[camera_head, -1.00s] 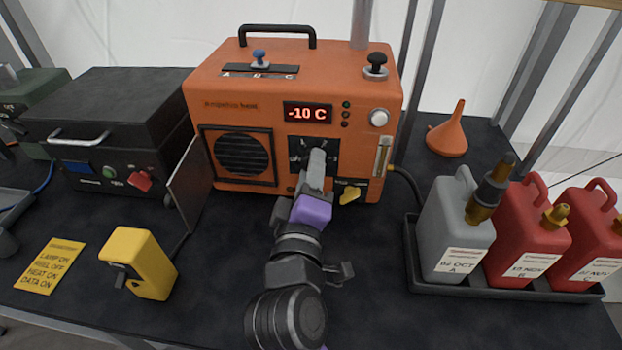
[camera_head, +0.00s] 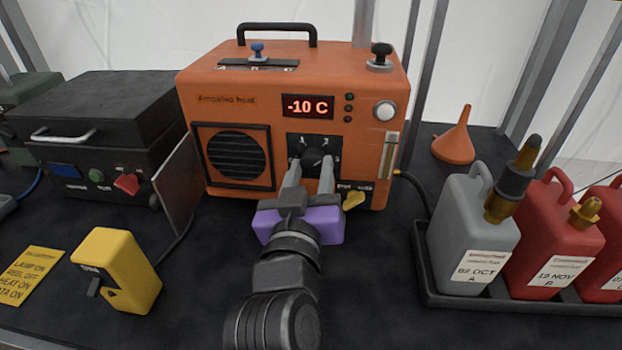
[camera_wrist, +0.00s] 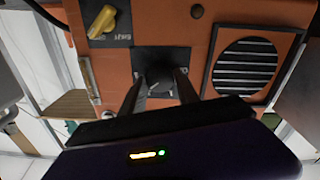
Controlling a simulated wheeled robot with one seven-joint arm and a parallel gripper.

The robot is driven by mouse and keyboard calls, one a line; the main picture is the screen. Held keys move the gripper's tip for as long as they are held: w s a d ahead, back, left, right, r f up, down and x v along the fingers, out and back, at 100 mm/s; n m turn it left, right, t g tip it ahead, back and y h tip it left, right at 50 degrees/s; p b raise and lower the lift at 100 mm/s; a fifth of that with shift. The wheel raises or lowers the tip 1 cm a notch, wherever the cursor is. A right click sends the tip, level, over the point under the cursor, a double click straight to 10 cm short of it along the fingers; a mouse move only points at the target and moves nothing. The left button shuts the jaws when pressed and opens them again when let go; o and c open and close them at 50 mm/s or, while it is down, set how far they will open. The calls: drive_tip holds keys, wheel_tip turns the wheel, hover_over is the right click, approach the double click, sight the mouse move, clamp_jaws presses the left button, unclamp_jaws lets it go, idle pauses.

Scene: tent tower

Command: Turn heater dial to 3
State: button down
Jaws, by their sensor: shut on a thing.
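The orange heater (camera_head: 230,110) stands at the back middle of the table, its display reading -10 C. Its black heater dial (camera_head: 315,157) sits on a dark plate (camera_head: 335,146) on the front face, right of the round grille. My gripper (camera_head: 309,172) reaches the dial from the front, with one finger on each side of it, shut on it. The dial's pointer and most of its markings are too small or covered to read. In the wrist view the dial (camera_wrist: 160,76) lies between my fingertips (camera_wrist: 160,84), partly in shadow.
A yellow knob (camera_head: 353,200) is close right of my gripper. A black box with a metal flap (camera_head: 182,187) stands left. A yellow device (camera_head: 117,270) and a yellow note (camera_head: 28,277) lie front left. Jugs in a tray (camera_head: 425,280) and an orange funnel (camera_head: 455,140) are right.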

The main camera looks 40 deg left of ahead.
drive_tip(key=m, duration=0.1)
drive_tip(key=m+b, duration=0.1)
drive_tip(key=m, duration=0.1)
drive_tip(key=m+b, duration=0.1)
drive_tip(key=shift+f+m, duration=0.25)
drive_tip(key=shift+m, duration=0.05)
drive_tip(key=shift+m+b, duration=0.7)
drive_tip(key=shift+m, duration=1)
drive_tip(key=shift+r, duration=0.1)
drive_tip(key=c, duration=0.9)
unclamp_jaws()
drive_tip(key=shift+r, duration=0.1)
drive_tip(key=shift+s, duration=0.1)
drive_tip(key=v, duration=0.7)
drive_tip(key=shift+s+d, duration=0.15)
drive_tip(key=shift+s, duration=0.1)
